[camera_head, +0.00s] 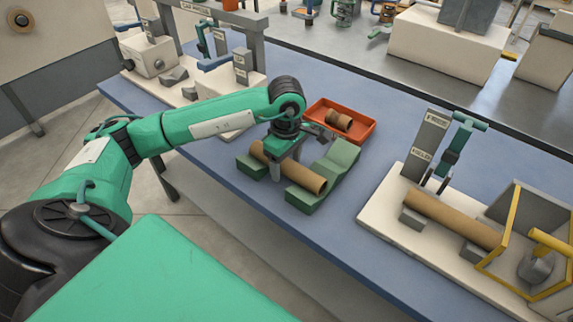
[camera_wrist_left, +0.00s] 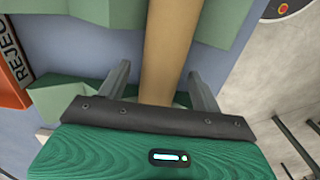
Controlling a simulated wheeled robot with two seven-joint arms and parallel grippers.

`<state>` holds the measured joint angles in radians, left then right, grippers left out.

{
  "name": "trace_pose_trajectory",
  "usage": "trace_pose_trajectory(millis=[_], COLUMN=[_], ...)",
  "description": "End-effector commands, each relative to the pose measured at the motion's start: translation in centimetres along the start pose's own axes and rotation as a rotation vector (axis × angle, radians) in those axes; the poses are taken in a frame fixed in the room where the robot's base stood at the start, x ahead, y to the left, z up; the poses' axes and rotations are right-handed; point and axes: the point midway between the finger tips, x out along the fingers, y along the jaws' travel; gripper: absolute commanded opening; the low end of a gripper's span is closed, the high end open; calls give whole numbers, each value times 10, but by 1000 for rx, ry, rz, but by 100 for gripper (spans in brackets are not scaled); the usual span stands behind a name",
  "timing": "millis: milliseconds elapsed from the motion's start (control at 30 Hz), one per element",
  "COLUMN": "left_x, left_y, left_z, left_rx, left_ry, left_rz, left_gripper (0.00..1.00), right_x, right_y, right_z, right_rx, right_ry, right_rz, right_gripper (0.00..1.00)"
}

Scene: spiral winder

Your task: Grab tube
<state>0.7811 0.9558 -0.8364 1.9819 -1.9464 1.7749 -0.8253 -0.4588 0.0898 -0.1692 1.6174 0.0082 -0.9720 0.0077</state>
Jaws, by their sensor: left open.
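A brown cardboard tube (camera_head: 305,178) lies in a green cradle (camera_head: 303,202) on the blue table. My left gripper (camera_head: 288,166) points down over the tube, nearer its far-left end. In the left wrist view the tube (camera_wrist_left: 170,45) runs between the two spread fingers of the left gripper (camera_wrist_left: 162,85), with a gap on each side. The left gripper is open and holds nothing. Part of the tube is hidden behind the gripper in the head view. My right gripper is not in view.
An orange tray (camera_head: 367,133) with a short brown piece (camera_head: 339,120) stands behind the cradle. At the right, a white base (camera_head: 382,222) carries another tube (camera_head: 450,217) and a yellow frame (camera_head: 484,262). The table front is clear.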

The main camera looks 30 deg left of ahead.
Motion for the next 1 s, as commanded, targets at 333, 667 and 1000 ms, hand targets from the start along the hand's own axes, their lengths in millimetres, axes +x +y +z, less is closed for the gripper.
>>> trace_pose_trajectory(millis=[333,667,1000], left_x=[2,2,-15], left_y=[0,0,1], left_z=[0,0,0], left_rx=[0,0,0], left_ry=[-1,-1,-2], left_rz=[1,1,4], left_gripper=[48,17,17], right_x=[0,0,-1], right_y=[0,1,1], right_z=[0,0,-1], right_rx=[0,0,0], right_ry=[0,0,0], right_rz=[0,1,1], right_gripper=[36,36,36])
